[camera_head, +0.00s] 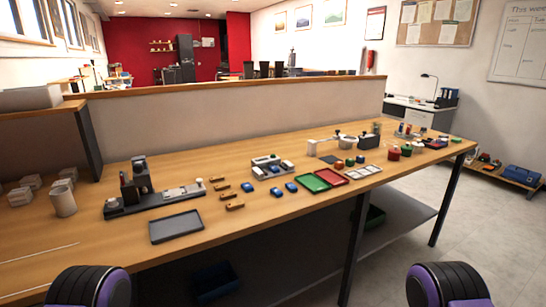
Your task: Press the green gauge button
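Several small green things stand on the right half of the wooden workbench (150,235). One is a small green knob (350,162) beside a brown one. Another is a green round piece (406,150) beside a red one (394,153). They are too small for me to tell which, if any, is the gauge button. Neither of my grippers shows; only black and purple parts of my two arms show at the bottom left and bottom right, apart from the bench.
A dark fixture (150,198) and a grey tray (176,227) are at left. Wooden-handled pieces (234,206), blue blocks (291,187), a grey device (270,168), a green tray (313,182) and a red tray (332,177) are mid-bench. The front left is mostly clear.

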